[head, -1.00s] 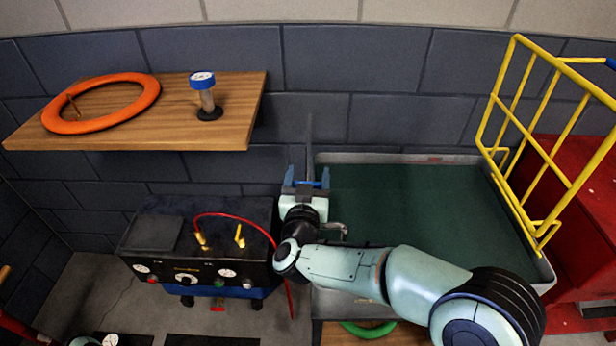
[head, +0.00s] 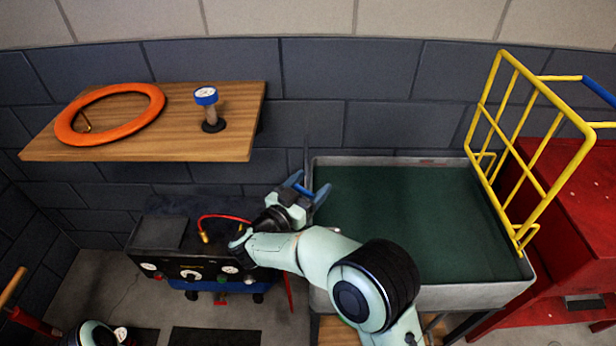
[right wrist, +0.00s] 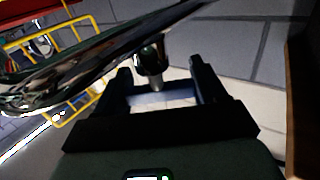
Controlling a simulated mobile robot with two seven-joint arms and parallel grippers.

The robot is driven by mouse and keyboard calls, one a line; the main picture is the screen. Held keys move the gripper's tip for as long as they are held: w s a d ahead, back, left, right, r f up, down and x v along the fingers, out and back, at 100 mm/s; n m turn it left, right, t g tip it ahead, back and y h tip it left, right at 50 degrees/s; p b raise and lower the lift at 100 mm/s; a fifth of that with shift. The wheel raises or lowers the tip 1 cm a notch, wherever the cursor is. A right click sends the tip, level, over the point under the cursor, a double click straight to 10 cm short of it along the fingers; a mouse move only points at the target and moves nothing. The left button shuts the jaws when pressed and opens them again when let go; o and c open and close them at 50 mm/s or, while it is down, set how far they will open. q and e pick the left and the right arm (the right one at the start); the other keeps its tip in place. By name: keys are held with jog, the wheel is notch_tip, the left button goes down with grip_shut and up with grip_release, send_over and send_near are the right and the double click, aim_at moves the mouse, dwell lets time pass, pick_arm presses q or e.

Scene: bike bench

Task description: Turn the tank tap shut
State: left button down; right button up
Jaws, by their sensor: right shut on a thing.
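The tank (head: 470,297) is a grey-rimmed basin with a dark green inside, right of centre in the head view. My right gripper (head: 308,190) is at its left edge, blue fingers tilted to the right. In the right wrist view, a shiny metal tap (right wrist: 85,75) fills the left side. Its small stem-like part (right wrist: 151,65) shows between the dark fingers of my right gripper (right wrist: 155,85), which is shut on the tap. The exact contact is hard to see. In the head view my own arm and gripper hide the tap. My left gripper is not in view.
A black machine with gauges (head: 170,265) and a red hose stands left of my right gripper. A yellow rack (head: 520,170) and red cabinet (head: 570,240) are at right.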

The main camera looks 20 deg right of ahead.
jog(key=shift+s+d+r+m+g+h+p, duration=0.1)
jog(key=shift+s+m+g+h+p, duration=0.3)
jog(key=shift+m+g+p, duration=2)
jog(key=shift+s+f+m+g+h+p, duration=0.1)
jog(key=shift+m+g+h+p, duration=0.55)
jog(key=shift+m+g+p, duration=1.75)
jog(key=shift+s+d+r+m+g+h+p, duration=0.2)
jog(key=shift+m+g+h+p, duration=0.9)
jog(key=shift+g, duration=2.4)
pick_arm(q)
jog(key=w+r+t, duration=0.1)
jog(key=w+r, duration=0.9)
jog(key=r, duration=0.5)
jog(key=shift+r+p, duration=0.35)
jog(key=shift+p, duration=0.05)
pick_arm(e)
jog(key=shift+a+f+n+y, duration=0.15)
jog(key=shift+n+y, duration=0.15)
jog(key=shift+y, duration=0.25)
jog(key=shift+s, duration=0.1)
jog(key=o, duration=1)
jog(key=shift+c, duration=0.2)
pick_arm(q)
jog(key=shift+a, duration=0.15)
